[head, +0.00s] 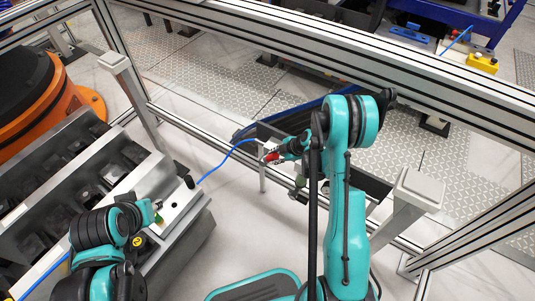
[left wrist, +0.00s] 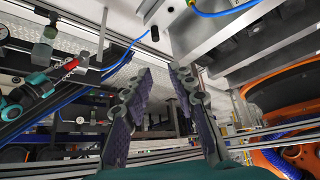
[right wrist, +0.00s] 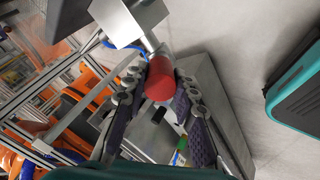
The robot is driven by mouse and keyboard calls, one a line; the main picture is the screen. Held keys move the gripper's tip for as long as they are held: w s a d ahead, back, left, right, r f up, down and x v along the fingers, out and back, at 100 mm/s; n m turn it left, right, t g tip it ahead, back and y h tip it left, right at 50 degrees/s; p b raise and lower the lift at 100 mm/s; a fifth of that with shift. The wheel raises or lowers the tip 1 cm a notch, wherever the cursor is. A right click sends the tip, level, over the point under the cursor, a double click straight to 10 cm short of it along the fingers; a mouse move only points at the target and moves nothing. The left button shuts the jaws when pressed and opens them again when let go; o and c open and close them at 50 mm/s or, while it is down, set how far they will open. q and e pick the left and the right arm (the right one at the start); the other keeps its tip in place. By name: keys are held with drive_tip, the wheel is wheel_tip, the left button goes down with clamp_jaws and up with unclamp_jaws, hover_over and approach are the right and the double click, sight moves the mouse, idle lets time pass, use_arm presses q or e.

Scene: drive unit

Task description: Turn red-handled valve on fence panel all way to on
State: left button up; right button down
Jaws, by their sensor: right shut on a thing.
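The red valve handle (head: 271,157) sits on the fence panel near the middle of the head view. In the right wrist view the red handle (right wrist: 160,78) lies between my right fingers (right wrist: 157,95), joined by a short stem to a silver block (right wrist: 128,20). My right gripper (head: 279,153) is shut on the handle. The handle (left wrist: 70,66) also shows in the left wrist view, at upper left. My left gripper (head: 155,212) is over the grey metal fixture, away from the valve. Its fingers (left wrist: 160,80) are apart with nothing between them.
A blue hose (head: 222,167) runs from the valve area to the grey fixture (head: 190,215) at left. Aluminium fence rails (head: 330,50) cross behind the valve. An orange robot base (head: 45,85) stands at far left. Pale floor is open around my base.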

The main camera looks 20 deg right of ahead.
use_arm(q)
drive_tip(key=w+d, duration=0.2)
drive_tip(key=w, duration=0.1)
drive_tip(key=w+d+r+m+h, duration=0.1)
drive_tip(key=w+d, duration=0.1)
drive_tip(key=w, duration=0.1)
drive_tip(key=w+d+r+m+g, duration=0.1)
drive_tip(key=w+d, duration=0.1)
drive_tip(key=w, duration=0.1)
drive_tip(key=shift+d+h, duration=0.1)
drive_tip(key=shift+h, duration=0.3)
clamp_jaws()
drive_tip(key=w+d+f+m+g+h, duration=0.1)
drive_tip(key=w+d+f+m+g, duration=0.15)
drive_tip(key=w+d, duration=0.6)
drive_tip(key=m+g+h, duration=0.3)
drive_tip(key=m, duration=0.1)
hover_over(268, 159)
drive_tip(key=w+a, duration=0.3)
drive_tip(key=a, duration=0.1)
wheel_tip(268, 159, down, 25)
drive_tip(key=shift+s+d+f+t, duration=0.15)
drive_tip(key=shift+s+d+f, duration=0.3)
drive_tip(key=shift+d, duration=0.2)
drive_tip(key=shift+s+d+f+t, duration=0.1)
drive_tip(key=shift+s+d+f, duration=0.3)
drive_tip(key=shift+d, duration=0.25)
